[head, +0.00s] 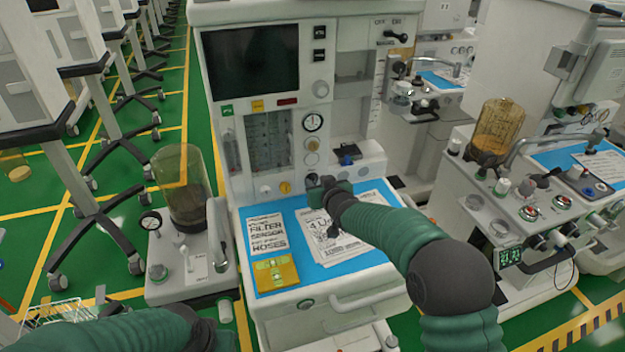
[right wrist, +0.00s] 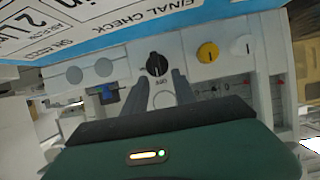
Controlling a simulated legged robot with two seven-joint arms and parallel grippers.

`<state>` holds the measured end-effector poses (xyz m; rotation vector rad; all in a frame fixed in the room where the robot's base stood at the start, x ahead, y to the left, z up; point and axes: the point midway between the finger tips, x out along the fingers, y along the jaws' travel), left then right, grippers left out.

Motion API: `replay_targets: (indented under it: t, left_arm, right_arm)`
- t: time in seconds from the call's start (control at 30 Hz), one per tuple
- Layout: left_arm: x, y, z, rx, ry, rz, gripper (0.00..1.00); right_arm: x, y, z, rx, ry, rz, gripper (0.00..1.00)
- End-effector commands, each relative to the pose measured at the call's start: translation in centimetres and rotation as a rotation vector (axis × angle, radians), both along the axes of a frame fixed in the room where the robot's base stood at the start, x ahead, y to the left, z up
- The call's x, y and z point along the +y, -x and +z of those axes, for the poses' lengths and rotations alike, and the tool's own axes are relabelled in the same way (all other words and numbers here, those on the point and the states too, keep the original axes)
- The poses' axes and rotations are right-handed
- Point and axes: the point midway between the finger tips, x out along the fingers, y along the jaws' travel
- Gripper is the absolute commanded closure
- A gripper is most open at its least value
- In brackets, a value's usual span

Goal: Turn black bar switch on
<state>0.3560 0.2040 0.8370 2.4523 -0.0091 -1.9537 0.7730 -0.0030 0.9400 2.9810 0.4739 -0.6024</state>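The black bar switch (right wrist: 156,64) is a round dark knob with a raised bar, on the pale front panel of the anaesthesia cart (head: 355,304). In the head view my right gripper (head: 318,185) is at the panel just above the blue work surface and mostly covers the switch. In the right wrist view, which is upside down, the two grey fingers of this gripper (right wrist: 163,75) are apart and empty. Their tips are close to the switch, one near each side of it; contact cannot be told. My left arm shows at the bottom left, its gripper (head: 212,338) low and partly cut off.
A yellow knob (head: 285,187) and a white knob (head: 266,190) sit beside the switch. Papers (head: 340,235) and a yellow block (head: 276,273) lie on the blue surface. A glass canister (head: 183,190) stands left; another cart (head: 500,215) stands right.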

Motion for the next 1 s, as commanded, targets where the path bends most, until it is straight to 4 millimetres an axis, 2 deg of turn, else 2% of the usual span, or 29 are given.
replay_targets:
  t: [0.1, 0.2, 0.53, 0.8, 1.0]
  left_arm:
    - [0.0, 0.0, 0.0, 0.0, 0.0, 0.001, 0.64]
    - [0.0, 0.0, 0.0, 0.0, 0.0, 0.001, 0.64]
    - [0.0, 0.0, 0.0, 0.0, 0.0, 0.0, 0.64]
    - [0.0, 0.0, 0.0, 0.0, 0.0, 0.001, 0.64]
    - [0.0, 0.0, 0.0, 0.0, 0.0, 0.001, 0.64]
  right_arm:
    - [0.6, -1.9, -0.8, -0.001, 0.0, 0.0, 0.67]
    - [0.7, -2.8, -1.2, -0.001, -0.001, 0.0, 0.67]
    - [1.5, -3.3, -1.4, 0.0, 0.006, -0.001, 0.67]
    - [1.5, -3.3, -1.4, 0.0, 0.004, 0.001, 1.0]
    - [1.6, -3.3, -1.4, 0.0, 0.004, 0.002, 1.0]
